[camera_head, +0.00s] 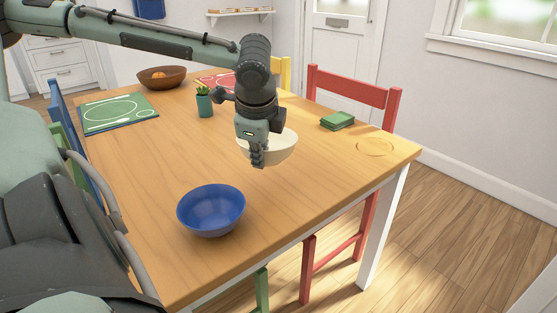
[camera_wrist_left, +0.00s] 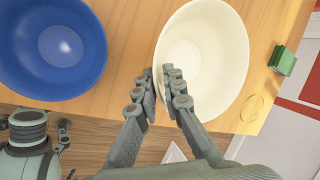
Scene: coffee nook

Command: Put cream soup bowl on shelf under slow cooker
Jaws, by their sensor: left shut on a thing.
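The cream soup bowl (camera_head: 280,148) is over the middle right of the wooden table in the head view. It also shows large in the wrist view (camera_wrist_left: 205,50), with its opening facing the camera. My left gripper (camera_head: 258,157) is shut on the bowl's near left rim, with the fingers on both sides of the wall in the wrist view (camera_wrist_left: 161,78). I cannot tell whether the bowl's base touches the table. No slow cooker is in view.
A blue bowl (camera_head: 211,211) stands on the table (camera_head: 150,180) at the near side. Green coasters (camera_head: 337,121), a potted plant (camera_head: 204,103), a brown fruit bowl (camera_head: 162,77) and a green placemat (camera_head: 118,113) lie further off. A red chair (camera_head: 348,87) stands at the right. A wall shelf (camera_head: 240,12) is at the back.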

